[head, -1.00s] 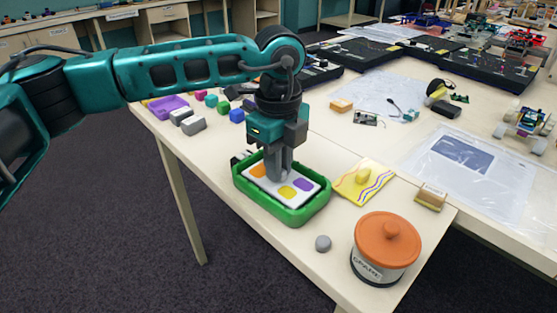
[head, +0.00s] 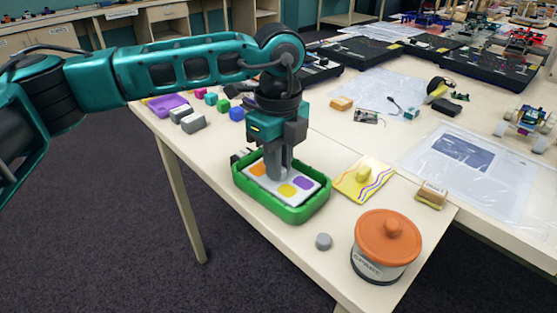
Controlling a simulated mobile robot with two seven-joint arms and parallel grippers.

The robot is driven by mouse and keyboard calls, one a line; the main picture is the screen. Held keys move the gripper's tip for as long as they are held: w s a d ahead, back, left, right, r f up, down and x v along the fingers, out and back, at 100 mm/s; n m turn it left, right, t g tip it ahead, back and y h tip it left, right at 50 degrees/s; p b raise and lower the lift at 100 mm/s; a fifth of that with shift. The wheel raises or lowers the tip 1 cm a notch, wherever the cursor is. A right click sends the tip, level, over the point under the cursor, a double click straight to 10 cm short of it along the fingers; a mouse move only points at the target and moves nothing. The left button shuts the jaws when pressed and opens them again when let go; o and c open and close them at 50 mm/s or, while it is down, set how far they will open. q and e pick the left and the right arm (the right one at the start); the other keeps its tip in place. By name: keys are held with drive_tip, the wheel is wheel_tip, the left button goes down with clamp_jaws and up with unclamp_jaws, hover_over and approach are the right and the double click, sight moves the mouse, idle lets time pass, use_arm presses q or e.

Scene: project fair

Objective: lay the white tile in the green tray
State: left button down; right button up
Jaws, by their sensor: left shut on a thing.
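The green tray (head: 297,216) sits on the light wooden table, near its front edge. The white tile (head: 309,196), with orange, yellow and purple patches, lies flat inside the tray's walls. My left gripper (head: 278,174) points straight down over the tray, with its fingers shut on the tile. The fingers hide the middle of the tile, and I cannot tell whether its underside touches the tray floor. My right gripper is not in view.
A yellow tile with a wavy pattern (head: 352,188) lies right of the tray. A pot with an orange lid (head: 387,238) and a grey disc (head: 323,241) stand in front. Grey blocks (head: 193,123) and a purple dish (head: 168,105) are at the left.

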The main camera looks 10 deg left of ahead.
use_arm(q)
drive_tip(key=shift+f, duration=0.3)
drive_tip(key=shift+f+b, duration=0.5)
drive_tip(key=shift+b, duration=0.15)
drive_tip(key=c, duration=0.6)
unclamp_jaws()
drive_tip(key=shift+r, duration=0.1)
drive_tip(key=shift+r+p, duration=2.1)
drive_tip(key=shift+r, duration=1.35)
